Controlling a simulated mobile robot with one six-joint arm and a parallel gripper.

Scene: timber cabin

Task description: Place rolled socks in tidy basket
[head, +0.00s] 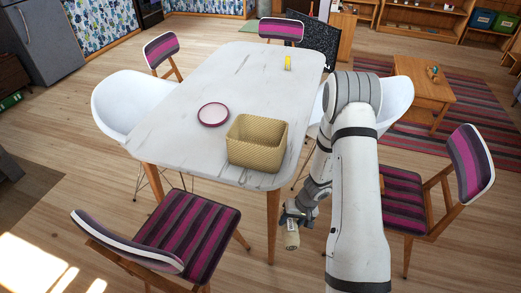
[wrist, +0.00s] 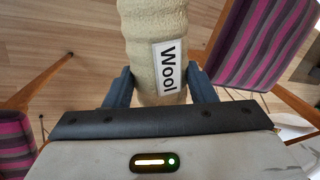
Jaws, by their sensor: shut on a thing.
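The rolled socks (wrist: 148,40) are a cream, fuzzy roll with a white label reading "Wool". My gripper (wrist: 160,88) is shut on them, one finger on each side. In the head view the rolled socks (head: 292,240) hang at the lower end of my gripper (head: 291,222), off the table's front right edge and below the tabletop. The tidy basket (head: 257,152) is a tan woven box standing on the table's near right part, above and left of my gripper in the picture. Its visible interior looks empty.
The white marble-look table (head: 180,150) also bears a round plate (head: 213,114) with a dark red rim and a yellow item (head: 288,62) at the back. Striped chairs (head: 185,228) (head: 405,200) stand left and right of my gripper. White shell chairs (head: 120,100) flank the table.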

